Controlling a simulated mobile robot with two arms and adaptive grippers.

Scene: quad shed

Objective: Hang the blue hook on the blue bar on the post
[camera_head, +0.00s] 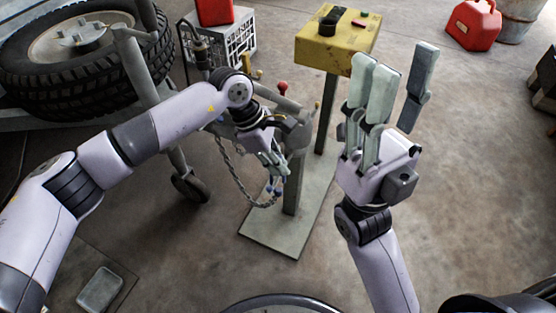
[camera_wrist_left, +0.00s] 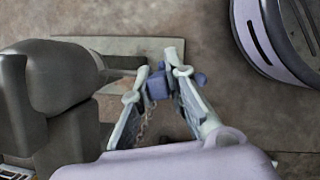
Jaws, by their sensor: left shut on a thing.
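My left gripper (camera_head: 274,164) is beside the grey post (camera_head: 294,185) and shut on a small blue piece, the blue hook (camera_wrist_left: 158,86), which shows between the fingertips in the left wrist view. In the head view, small blue bits show just below the fingers. A chain (camera_head: 228,165) hangs in a loop below the left gripper. I cannot make out the blue bar apart from the hook; the fingers and the post's grey head may hide it. My right gripper (camera_head: 397,62) is raised, open and empty, right of the post.
The post stands on a flat base plate (camera_head: 270,235). A yellow box (camera_head: 336,45) on a second upright stands behind. A wheeled trailer frame with a tyre (camera_head: 85,85) is at left. A red can (camera_head: 472,25) is at back right.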

